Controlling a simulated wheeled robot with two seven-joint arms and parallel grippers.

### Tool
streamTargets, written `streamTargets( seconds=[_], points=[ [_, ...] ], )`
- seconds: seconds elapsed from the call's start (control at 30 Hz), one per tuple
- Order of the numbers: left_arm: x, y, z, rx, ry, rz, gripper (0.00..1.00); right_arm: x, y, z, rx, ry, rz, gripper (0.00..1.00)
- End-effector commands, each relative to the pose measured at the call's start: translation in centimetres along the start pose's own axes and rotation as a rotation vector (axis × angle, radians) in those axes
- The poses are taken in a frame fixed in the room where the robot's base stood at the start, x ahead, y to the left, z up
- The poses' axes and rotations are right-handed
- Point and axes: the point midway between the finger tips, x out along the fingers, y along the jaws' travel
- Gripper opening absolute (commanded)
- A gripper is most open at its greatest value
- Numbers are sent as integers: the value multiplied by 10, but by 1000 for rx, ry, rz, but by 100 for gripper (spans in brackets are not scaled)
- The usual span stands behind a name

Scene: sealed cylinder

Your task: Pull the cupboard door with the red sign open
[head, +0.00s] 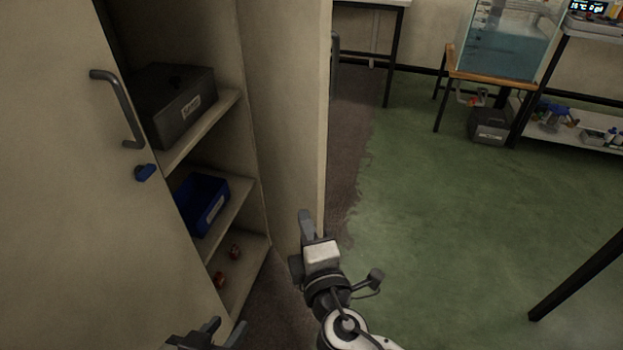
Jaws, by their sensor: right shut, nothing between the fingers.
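No red sign shows on either. My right gripper (306,222) is shut and empty, close to that panel's lower edge; I cannot tell whether it touches. My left gripper (226,328) is at the bottom edge, partly cut off, its fingers apart and empty.
The shelves hold a dark box (172,103), a blue bin (201,204) and small red items (234,252). Green floor (480,220) is open to the right. A tank (512,40) on a stand and a shelf unit are at the back right. A dark leg (580,275) stands lower right.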

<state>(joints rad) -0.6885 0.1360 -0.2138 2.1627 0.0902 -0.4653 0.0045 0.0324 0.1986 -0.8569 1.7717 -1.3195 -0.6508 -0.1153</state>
Motion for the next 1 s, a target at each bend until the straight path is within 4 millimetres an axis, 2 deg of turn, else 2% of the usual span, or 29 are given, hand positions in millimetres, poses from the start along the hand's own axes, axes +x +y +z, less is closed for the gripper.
streamTargets(
  seconds=[0.17, 0.53, 0.7, 1.0],
  points=[
    [-2, 0, -3, 2, 0, -1, 36, 23, 2, -2, -10, 6, 7, 0],
    [0, -1, 2, 7, -12, -4, 36, 100, 2, -2, -7, 4, 5, 0],
    [-3, -1, -2, 17, -15, -8, 36, 104, 2, 25, -9, 3, 2, 0],
    [-3, -2, -4, 22, -13, -10, 36, 108, 1, 38, -4, 3, 2, 0]
  ],
)
